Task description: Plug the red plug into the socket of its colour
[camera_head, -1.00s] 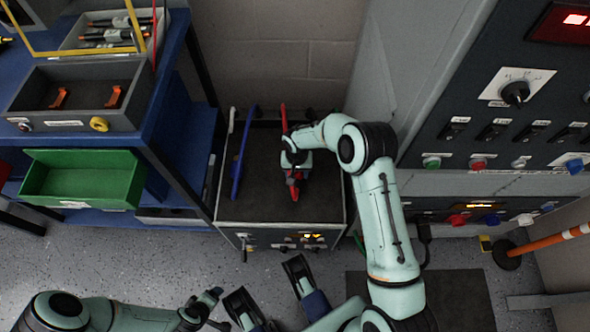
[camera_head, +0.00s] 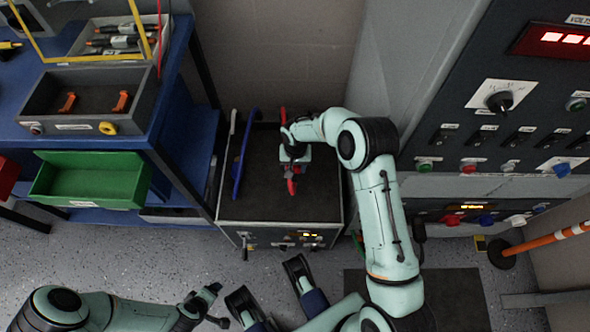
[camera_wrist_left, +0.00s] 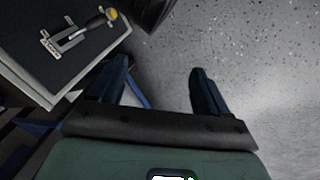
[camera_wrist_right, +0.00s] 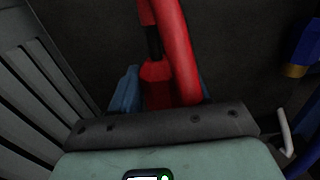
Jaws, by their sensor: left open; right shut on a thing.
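The red plug (camera_wrist_right: 157,85) is between the blue fingers of my right gripper (camera_wrist_right: 165,92), which is shut on it. Its thick red cable (camera_wrist_right: 178,45) runs beside it. In the head view my right gripper (camera_head: 293,168) is over the dark top of the low cabinet (camera_head: 318,203), with red showing below it. A round red fitting (camera_head: 453,219) is on the lower panel at the right. Whether it is the red socket I cannot tell. My left gripper (camera_wrist_left: 157,85) is open and empty above the floor, near the cabinet's front edge.
A blue cable (camera_head: 239,165) and a white one (camera_head: 229,150) stand on the cabinet's left side. A blue shelf with a green bin (camera_head: 92,180) is at the left.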

